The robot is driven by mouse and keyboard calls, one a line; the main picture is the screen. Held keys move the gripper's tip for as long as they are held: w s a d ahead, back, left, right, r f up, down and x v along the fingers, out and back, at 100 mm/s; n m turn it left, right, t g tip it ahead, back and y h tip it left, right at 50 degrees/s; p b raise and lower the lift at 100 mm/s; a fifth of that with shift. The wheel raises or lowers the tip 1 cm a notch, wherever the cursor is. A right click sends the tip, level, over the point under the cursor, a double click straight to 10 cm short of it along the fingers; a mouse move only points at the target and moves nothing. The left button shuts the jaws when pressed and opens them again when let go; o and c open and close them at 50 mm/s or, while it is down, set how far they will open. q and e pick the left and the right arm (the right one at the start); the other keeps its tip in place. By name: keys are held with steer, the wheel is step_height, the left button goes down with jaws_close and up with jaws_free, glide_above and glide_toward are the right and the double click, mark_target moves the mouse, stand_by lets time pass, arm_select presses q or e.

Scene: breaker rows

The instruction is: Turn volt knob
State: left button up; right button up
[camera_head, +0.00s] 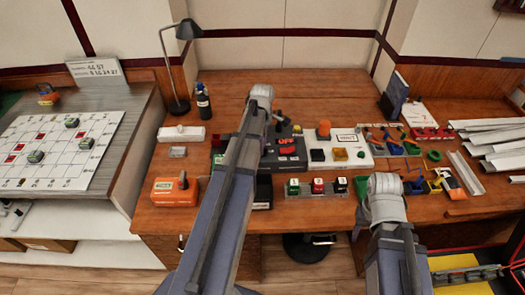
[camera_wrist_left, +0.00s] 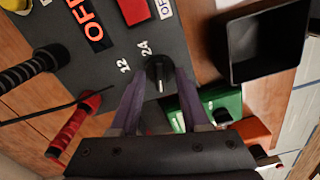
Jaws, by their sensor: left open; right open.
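The volt knob (camera_wrist_left: 160,72) is a black round knob with a pale pointer line, on a dark grey panel (camera_wrist_left: 100,65) beside the white marks 12 and 24. In the left wrist view my left gripper (camera_wrist_left: 160,78) is open, its two purple fingers on either side of the knob; I cannot tell whether they touch it. In the head view the panel (camera_head: 291,156) shows with red OFF lettering, but my left arm covers the knob and the left gripper. My right arm is at the lower right; its gripper is hidden behind its wrist.
A black open box (camera_wrist_left: 262,48) is right of the knob, with a green device (camera_wrist_left: 225,105) below it. A red clip (camera_wrist_left: 75,125) and cable lie to the left. In the head view an orange box (camera_head: 174,191) and a lamp (camera_head: 178,105) stand left of my arm.

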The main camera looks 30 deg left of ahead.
arm_select(q)
steer(key=shift+f, duration=0.1)
jaws_close()
stand_by(0.3)
